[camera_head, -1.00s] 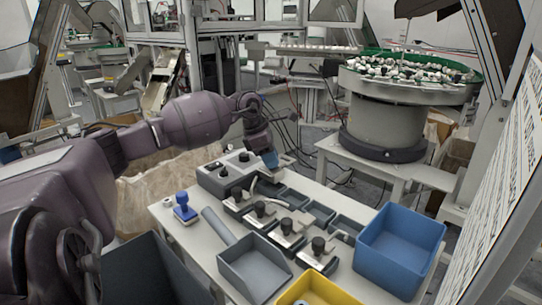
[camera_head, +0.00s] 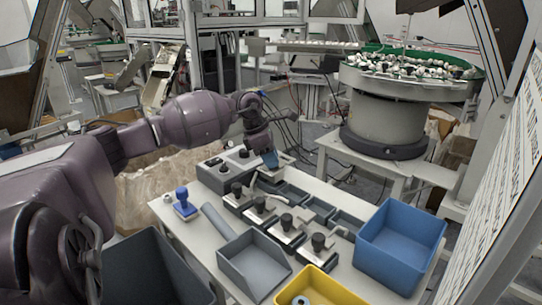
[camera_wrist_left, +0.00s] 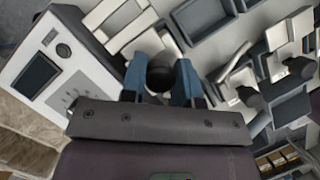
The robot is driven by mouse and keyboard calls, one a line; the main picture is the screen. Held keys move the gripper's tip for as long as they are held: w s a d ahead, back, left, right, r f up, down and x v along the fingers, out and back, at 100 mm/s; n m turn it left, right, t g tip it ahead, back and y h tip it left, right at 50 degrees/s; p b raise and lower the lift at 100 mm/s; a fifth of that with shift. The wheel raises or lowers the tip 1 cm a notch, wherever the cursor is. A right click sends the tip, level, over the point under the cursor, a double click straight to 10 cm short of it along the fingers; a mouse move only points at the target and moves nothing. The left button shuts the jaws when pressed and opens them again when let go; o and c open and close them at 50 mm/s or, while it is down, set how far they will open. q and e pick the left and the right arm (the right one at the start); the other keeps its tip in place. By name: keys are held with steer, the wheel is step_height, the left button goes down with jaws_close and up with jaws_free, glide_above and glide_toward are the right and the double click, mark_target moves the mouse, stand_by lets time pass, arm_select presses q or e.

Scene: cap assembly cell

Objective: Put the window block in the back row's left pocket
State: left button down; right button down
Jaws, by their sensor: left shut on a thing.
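My left gripper (camera_head: 269,160) is at the far end of the white table, low over the left end of the back row. In the left wrist view its two blue fingers (camera_wrist_left: 164,82) are closed around a dark round knob, which I take to be the top of the window block (camera_wrist_left: 160,76). The rest of that block is mostly hidden by the fingers and wrist. The back row is a line of dark grey pockets (camera_head: 292,194); its left pocket is partly covered by the gripper. My right gripper is not in view.
Several black-knobbed blocks (camera_head: 287,221) stand in front of the back row. A grey control box (camera_head: 211,178) is left of the gripper. A blue stamp-like tool (camera_head: 183,205), a grey scoop-shaped bin (camera_head: 252,267), a blue bin (camera_head: 398,250) and a yellow bin (camera_head: 322,292) are nearer.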

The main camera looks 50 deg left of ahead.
arm_select(q)
steer(key=shift+f+b, duration=0.35)
steer(key=shift+f, duration=1.2)
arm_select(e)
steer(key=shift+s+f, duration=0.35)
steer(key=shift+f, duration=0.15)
arm_select(q)
steer(key=c, duration=0.8)
jaws_free()
steer(key=shift+f, duration=0.1)
steer(key=p+v, duration=0.1)
steer(key=v, duration=0.2)
steer(key=shift+a+r, duration=0.1)
steer(key=shift+r, duration=0.2)
steer(key=p+v, duration=0.1)
steer(key=v, duration=0.4)
steer(key=shift+s+r, duration=0.2)
steer(key=shift+r, duration=0.15)
steer(key=shift+p+v, duration=0.4)
steer(key=shift+v, duration=0.4)
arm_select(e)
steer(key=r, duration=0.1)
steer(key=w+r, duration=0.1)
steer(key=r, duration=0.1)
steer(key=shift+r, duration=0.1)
